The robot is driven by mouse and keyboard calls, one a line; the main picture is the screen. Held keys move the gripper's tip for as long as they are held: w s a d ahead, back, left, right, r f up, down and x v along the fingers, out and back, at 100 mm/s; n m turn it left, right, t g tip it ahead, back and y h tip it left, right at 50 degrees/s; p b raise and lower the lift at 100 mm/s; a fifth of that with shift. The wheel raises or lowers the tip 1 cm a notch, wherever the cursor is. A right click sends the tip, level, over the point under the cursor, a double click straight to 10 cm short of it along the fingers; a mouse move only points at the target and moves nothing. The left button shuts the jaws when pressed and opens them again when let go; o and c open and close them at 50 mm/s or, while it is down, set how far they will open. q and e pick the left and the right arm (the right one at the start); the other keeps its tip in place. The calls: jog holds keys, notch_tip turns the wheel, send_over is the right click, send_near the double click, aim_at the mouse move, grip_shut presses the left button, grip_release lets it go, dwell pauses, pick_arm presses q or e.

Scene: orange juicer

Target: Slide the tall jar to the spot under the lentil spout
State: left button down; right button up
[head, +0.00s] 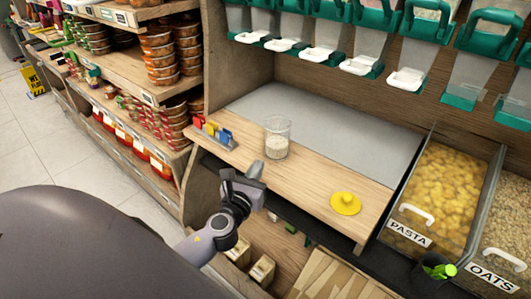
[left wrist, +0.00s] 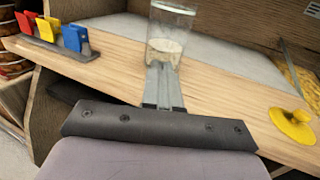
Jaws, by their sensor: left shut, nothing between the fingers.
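A tall clear jar (head: 277,137) stands upright on the wooden counter, at the front edge of its grey surface, with pale grains in its lower part. It also shows in the left wrist view (left wrist: 170,38), straight beyond the fingers. My left gripper (head: 257,168) is shut and empty, at the counter's front edge on the near side of the jar. In the left wrist view its fingertips (left wrist: 160,70) overlap the jar's base; I cannot tell whether they touch it. Several dispensers with white spouts (head: 320,55) hang above the back; no lentil label is readable. My right gripper is not in view.
A rack of red, yellow and blue cards (head: 214,133) stands left of the jar. A yellow knobbed lid (head: 345,203) lies on the wood (head: 310,185) to the right. Pasta (head: 437,190) and oats bins are further right. The grey surface (head: 345,130) behind is clear.

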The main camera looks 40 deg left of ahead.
aim_at(269, 146)
pick_arm(q)
jog(key=x, duration=0.5)
jog(key=shift+w, duration=0.1)
jog(key=shift+w+a, duration=0.2)
jog(key=shift+w, duration=0.45)
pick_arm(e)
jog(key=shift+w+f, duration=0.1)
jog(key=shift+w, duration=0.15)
